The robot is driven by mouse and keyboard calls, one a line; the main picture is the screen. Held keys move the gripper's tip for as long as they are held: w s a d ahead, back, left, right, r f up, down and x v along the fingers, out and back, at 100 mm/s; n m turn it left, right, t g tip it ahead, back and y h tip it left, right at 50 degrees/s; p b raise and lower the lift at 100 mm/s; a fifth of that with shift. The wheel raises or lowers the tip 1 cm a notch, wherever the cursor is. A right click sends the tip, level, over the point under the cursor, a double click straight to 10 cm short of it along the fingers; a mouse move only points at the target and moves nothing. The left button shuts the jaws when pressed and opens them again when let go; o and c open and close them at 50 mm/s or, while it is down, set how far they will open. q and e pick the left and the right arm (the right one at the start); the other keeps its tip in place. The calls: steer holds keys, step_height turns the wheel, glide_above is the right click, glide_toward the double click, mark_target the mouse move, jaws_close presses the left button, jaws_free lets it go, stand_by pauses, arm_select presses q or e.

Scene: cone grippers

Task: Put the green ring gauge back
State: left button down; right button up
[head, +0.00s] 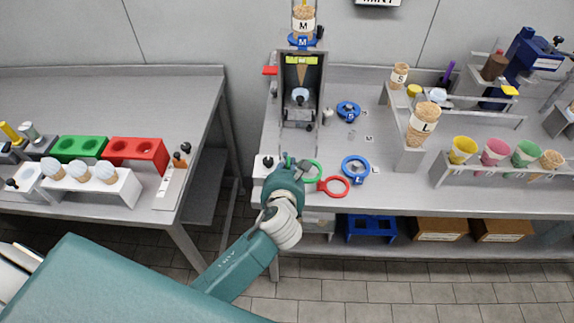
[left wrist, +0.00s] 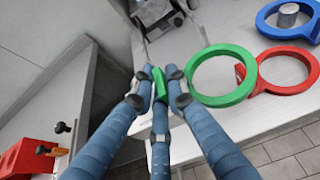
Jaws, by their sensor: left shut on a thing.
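The green ring gauge (head: 318,177) is a flat green ring with a short handle. My left gripper (head: 289,163) is shut on its handle, at the front left of the right-hand bench. In the left wrist view the fingers (left wrist: 159,82) clamp the green handle, and the green ring (left wrist: 222,102) sticks out to the right. Whether the ring touches the bench I cannot tell. A red ring gauge (head: 333,197) lies just right of it, its handle partly seen through the green ring. A large blue ring gauge (head: 356,181) lies behind, around a grey peg (left wrist: 288,14). My right gripper is not in view.
A grey stand (head: 318,85) with a cone stands behind the gripper. A smaller blue ring gauge (head: 348,119) lies to its right. A cone rack (head: 408,158) and a row of coloured cups (head: 495,175) stand further right. A gap separates the left bench (head: 180,90).

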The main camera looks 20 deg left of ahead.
arm_select(q)
steer(key=shift+f, duration=0.5)
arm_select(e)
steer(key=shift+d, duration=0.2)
arm_select(q)
steer(key=shift+f, duration=0.55)
steer(key=c, duration=1.7)
jaws_free()
steer(key=shift+c, duration=0.2)
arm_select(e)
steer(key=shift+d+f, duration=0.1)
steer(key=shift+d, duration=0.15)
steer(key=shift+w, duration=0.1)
